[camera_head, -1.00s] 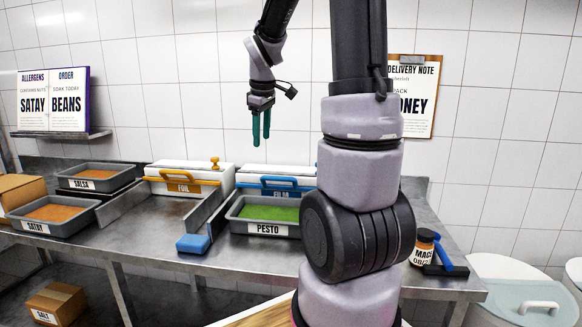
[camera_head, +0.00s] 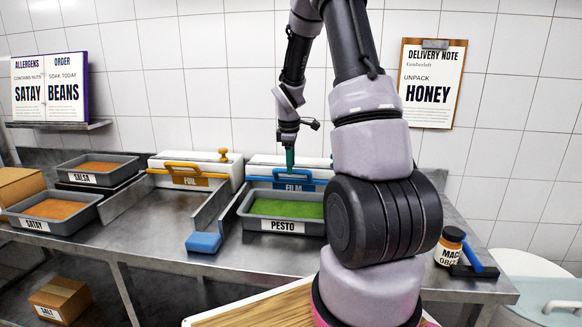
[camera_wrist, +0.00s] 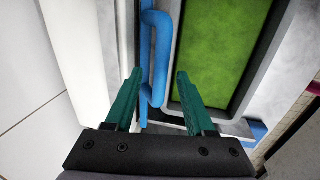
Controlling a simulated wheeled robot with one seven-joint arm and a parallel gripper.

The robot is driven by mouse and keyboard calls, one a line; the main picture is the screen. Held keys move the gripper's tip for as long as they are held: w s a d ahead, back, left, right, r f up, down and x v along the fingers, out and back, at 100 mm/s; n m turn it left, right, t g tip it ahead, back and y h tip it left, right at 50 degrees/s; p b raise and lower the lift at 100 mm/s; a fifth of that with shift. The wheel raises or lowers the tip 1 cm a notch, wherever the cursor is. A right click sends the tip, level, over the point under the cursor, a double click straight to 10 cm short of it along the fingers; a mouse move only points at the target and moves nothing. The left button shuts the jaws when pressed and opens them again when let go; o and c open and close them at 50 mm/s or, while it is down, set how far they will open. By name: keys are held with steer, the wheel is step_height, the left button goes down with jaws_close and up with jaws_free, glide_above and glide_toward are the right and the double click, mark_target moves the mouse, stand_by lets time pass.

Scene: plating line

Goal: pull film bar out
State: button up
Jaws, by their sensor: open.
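The blue film bar (camera_head: 287,180) with its raised handle sits on the front of the white film box (camera_head: 262,160), behind the pesto tray. In the wrist view the blue handle (camera_wrist: 154,55) runs between my two green fingers. My gripper (camera_head: 290,168) is at the film bar, pointing down, with its fingertips close to the handle. In the wrist view my gripper (camera_wrist: 160,73) is open, with a gap visible on either side of the handle. Whether a finger touches it, I cannot tell.
The pesto tray (camera_head: 243,220) stands right in front of the film bar. A foil box with an orange bar (camera_head: 185,180) is to the left, past a metal divider (camera_head: 211,207).

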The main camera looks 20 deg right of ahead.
steer(key=shift+w+f, duration=0.1)
steer(key=shift+f, duration=0.55)
jaws_close()
stand_by(1.0)
